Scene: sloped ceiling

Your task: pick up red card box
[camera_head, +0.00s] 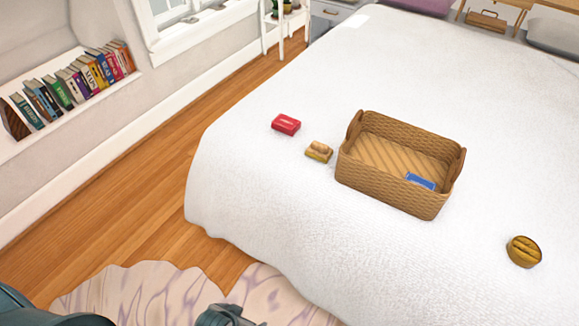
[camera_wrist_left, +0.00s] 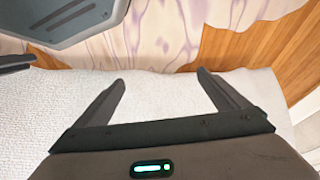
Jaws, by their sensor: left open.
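The red card box (camera_head: 286,124) lies on the white bed, left of the basket and near the bed's left side. My left gripper (camera_wrist_left: 161,80) shows in the left wrist view with its two fingers spread and nothing between them. White bedding lies below it in that view. The red box does not appear in the left wrist view. In the head view only dark parts of my body show along the bottom edge, well apart from the box.
A wicker basket (camera_head: 399,199) on the bed holds a blue box (camera_head: 420,181). A small tan item (camera_head: 319,152) lies between the red box and basket. A round tin (camera_head: 524,251) lies at right. Wooden floor (camera_head: 150,188) runs left of the bed, below a bookshelf.

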